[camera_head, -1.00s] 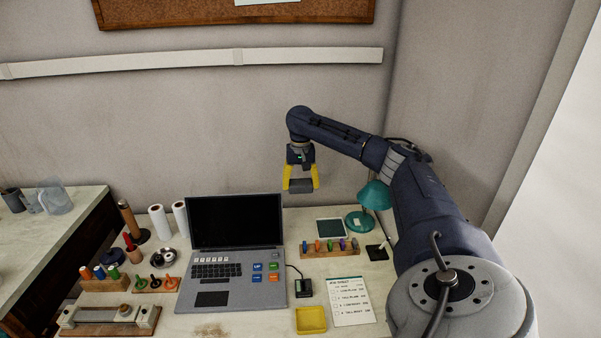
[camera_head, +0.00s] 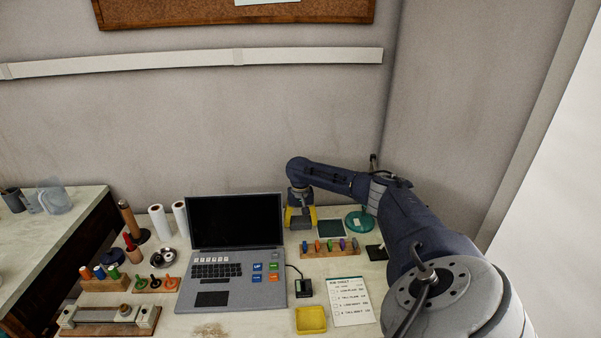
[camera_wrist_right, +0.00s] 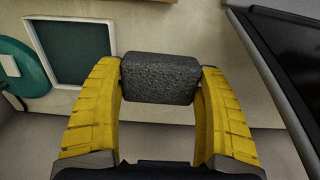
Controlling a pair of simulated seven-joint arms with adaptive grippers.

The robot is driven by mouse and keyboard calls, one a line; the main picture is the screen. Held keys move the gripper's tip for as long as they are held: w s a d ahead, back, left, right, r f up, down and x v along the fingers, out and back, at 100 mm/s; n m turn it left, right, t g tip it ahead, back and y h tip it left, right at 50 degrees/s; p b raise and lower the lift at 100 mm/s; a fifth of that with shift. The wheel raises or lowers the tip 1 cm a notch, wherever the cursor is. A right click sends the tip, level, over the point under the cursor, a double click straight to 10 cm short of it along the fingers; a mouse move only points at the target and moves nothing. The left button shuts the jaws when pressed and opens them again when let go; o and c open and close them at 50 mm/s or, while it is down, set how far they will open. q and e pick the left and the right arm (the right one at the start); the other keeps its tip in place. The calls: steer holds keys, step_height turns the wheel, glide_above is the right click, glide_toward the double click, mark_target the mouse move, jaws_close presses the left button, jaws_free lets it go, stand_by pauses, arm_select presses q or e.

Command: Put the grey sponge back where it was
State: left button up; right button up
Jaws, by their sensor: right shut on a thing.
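The grey sponge (camera_wrist_right: 160,79) is a dark, rough block held between the two yellow fingers of my right gripper (camera_wrist_right: 160,85) in the right wrist view. In the head view my right gripper (camera_head: 300,218) is low at the back of the table, just right of the laptop screen. The sponge (camera_head: 300,223) shows there between the fingertips; I cannot tell whether it touches the table. The dark green square pad (camera_head: 330,228) lies to the right of the gripper. It also shows at upper left in the wrist view (camera_wrist_right: 80,50). My left gripper is not in view.
The laptop (camera_head: 235,222) stands close left of the gripper. A wooden rack with coloured pieces (camera_head: 330,253) is in front.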

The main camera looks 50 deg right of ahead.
mark_target(300, 220)
steer(key=shift+f, duration=2.05)
steer(key=shift+f, duration=0.1)
steer(key=o, duration=1.1)
steer(key=shift+o, duration=0.2)
steer(key=shift+d+r, duration=0.1)
steer(key=shift+r, duration=3.75)
